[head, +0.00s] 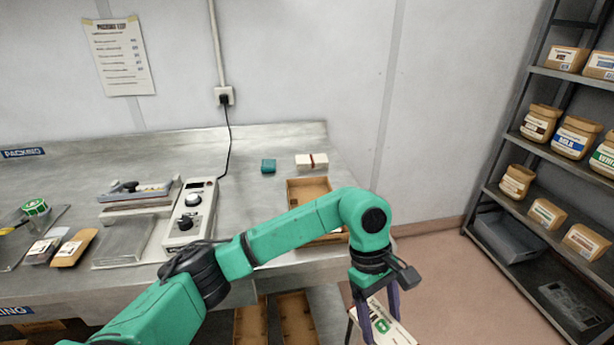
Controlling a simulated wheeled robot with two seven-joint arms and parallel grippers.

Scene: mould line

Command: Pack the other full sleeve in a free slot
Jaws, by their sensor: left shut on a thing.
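My left gripper (378,314) hangs past the bench's right front corner, fingers down. It is shut on a white, flat-looking piece with green and dark print (394,332), which I take to be a sleeve; its lower part is cut off by the frame edge. A brown open carton (307,182) stands on the bench near its right end. My left arm crosses in front of the carton, so its slots and most of its inside are hidden. My right gripper is out of view.
A sealer with a grey control box (192,212) stands left. Brown boxes (290,318) sit below the bench.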

